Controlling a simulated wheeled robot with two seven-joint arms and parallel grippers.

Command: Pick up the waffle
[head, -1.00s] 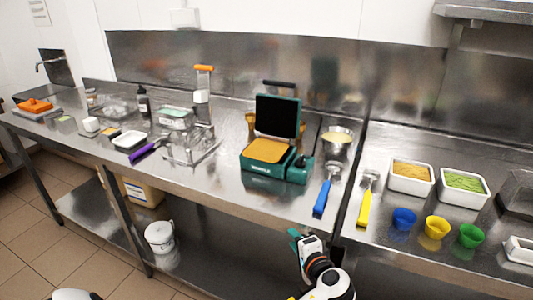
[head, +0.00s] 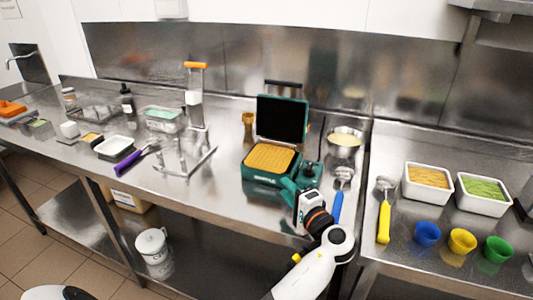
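The golden, grid-patterned waffle (head: 270,157) lies flat on the lower plate of the open teal waffle iron (head: 258,181) in the head view. The iron's lid (head: 281,119) stands up behind it, with a black inner face.
A bowl of batter (head: 345,140) stands right of the iron. Blue-handled (head: 338,205) and yellow-handled (head: 384,222) scoops lie to its right. A metal stand (head: 184,160) is to the left. Bare counter lies between stand and iron.

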